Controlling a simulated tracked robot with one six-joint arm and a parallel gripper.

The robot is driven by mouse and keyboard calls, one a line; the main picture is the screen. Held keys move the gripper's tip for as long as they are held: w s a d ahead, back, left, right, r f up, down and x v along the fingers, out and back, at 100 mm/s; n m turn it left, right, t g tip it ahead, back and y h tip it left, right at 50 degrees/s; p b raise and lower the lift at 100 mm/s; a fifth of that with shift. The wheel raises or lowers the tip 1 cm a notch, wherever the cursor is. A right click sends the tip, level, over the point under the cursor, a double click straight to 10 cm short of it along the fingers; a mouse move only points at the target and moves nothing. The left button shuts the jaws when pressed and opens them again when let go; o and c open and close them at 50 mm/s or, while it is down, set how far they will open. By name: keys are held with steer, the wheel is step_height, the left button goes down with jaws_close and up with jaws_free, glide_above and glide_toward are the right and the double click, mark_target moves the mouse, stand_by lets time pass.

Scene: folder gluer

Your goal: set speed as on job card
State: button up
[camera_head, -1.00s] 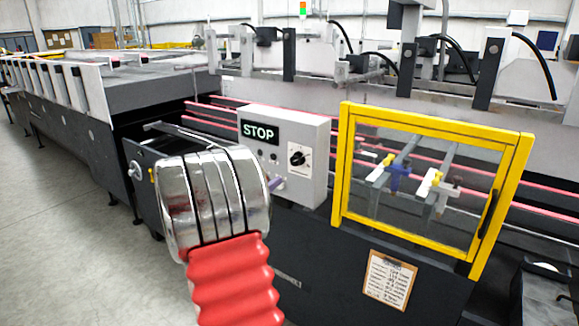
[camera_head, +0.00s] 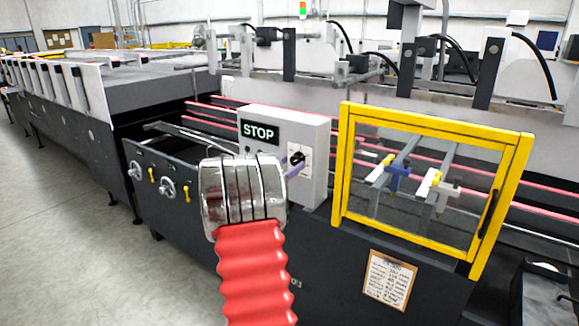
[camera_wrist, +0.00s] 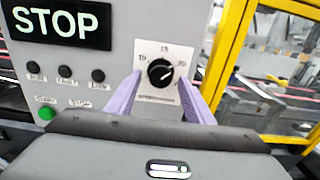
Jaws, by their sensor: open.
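The speed knob (camera_wrist: 161,72) is a round black dial on a white scale plate (camera_wrist: 162,52). Its white mark seems to point to the upper right; the numbers are too small to read surely. In the head view the knob (camera_head: 297,157) is on the grey control box (camera_head: 312,180). My gripper (camera_wrist: 160,78) is open, its two purple fingers on either side of the knob; I cannot tell whether they touch it. In the head view my gripper (camera_head: 294,165) is partly hidden behind my wrist. The job card (camera_head: 389,280) is on a clipboard below the yellow guard, its writing too small to read.
A STOP display (camera_wrist: 62,24) sits left of the knob, with several small black buttons and a green button (camera_wrist: 47,113) below. The yellow-framed guard (camera_head: 343,165) stands close on the right. Handwheels (camera_head: 167,188) are on the machine's left front. Floor at left is clear.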

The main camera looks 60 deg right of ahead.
steer(key=shift+c, duration=0.3)
steer(key=c, duration=1)
steer(key=shift+m, duration=1)
steer(key=o, duration=1.1)
steer(key=shift+c, duration=0.2)
